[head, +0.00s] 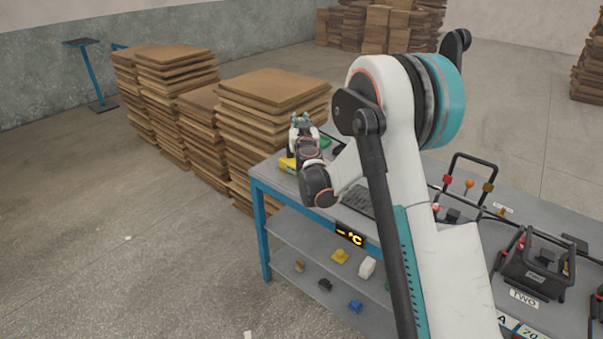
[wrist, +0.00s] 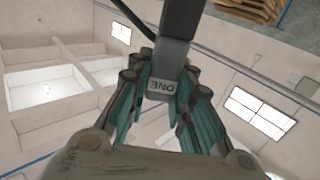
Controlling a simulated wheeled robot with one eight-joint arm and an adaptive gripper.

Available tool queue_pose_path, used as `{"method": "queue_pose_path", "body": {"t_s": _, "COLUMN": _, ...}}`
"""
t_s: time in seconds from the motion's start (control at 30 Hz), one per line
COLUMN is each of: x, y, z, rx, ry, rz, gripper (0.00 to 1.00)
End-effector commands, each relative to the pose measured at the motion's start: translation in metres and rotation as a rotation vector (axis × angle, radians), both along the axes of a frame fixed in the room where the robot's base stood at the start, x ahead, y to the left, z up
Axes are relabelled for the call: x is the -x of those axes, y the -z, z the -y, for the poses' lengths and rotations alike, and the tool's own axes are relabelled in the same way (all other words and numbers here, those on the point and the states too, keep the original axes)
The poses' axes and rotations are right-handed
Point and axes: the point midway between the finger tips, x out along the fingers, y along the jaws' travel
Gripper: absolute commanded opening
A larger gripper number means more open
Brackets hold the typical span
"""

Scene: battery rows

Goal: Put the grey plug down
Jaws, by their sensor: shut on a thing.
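The grey plug (wrist: 178,42) is between the teal-padded fingers of my gripper (wrist: 163,97) in the wrist view. It carries a pale label reading ONE, upside down in that view, and a dark cable runs off beside it. In the head view my gripper (head: 301,121) is small, over or near the far left end of the grey workbench (head: 268,172). The plug cannot be clearly made out there. The wrist view looks towards walls and windows, so no surface shows close to the plug.
A yellow object (head: 287,164) and a green one (head: 325,142) are by my gripper. Stacks of brown boards (head: 270,120) stand just behind the bench. A black-framed unit (head: 535,265) labelled TWO stands at right. The lower shelf (head: 300,236) holds several small coloured pieces.

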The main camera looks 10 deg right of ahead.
Motion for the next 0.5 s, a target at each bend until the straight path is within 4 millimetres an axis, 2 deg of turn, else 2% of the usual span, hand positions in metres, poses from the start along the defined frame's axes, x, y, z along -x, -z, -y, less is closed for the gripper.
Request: {"method": "queue_pose_path", "body": {"t_s": 0.5, "x": -0.001, "y": 0.121, "z": 0.000, "rx": 0.000, "ry": 0.001, "rz": 0.000, "gripper": 0.00}}
